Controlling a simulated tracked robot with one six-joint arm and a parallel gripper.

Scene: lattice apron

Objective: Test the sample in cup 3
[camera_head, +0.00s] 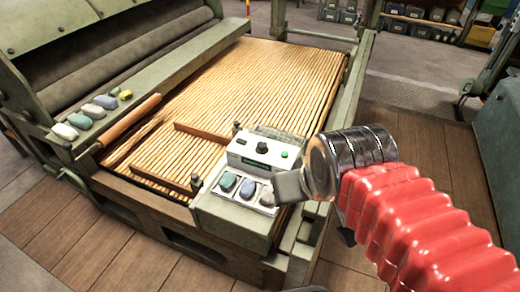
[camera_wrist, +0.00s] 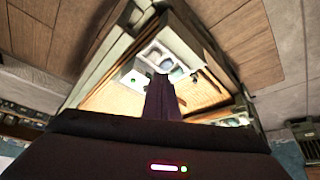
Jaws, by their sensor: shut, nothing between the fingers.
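A pale grey-green tester (camera_head: 262,152) with a black knob, a dark display and a green button stands at the front corner of the lattice. In front of it is a block (camera_head: 228,213) with sample cups in a row: a green sample (camera_head: 228,182), a blue one (camera_head: 248,188) and a pale right-hand cup (camera_head: 267,197). I cannot read any cup numbers. My gripper (camera_head: 280,189) is shut and empty, its tip beside or above the right-hand cup and partly hiding it. In the wrist view the dark shut fingers (camera_wrist: 161,98) point at the cup area.
The slatted lattice (camera_head: 260,85) fills the machine bed behind the tester. Several stone-like lumps (camera_head: 93,111) lie on the left ledge, near a wooden roller (camera_head: 130,120). A low brown bar (camera_head: 200,131) stands on the slats. Wooden floor (camera_head: 430,140) is open at right.

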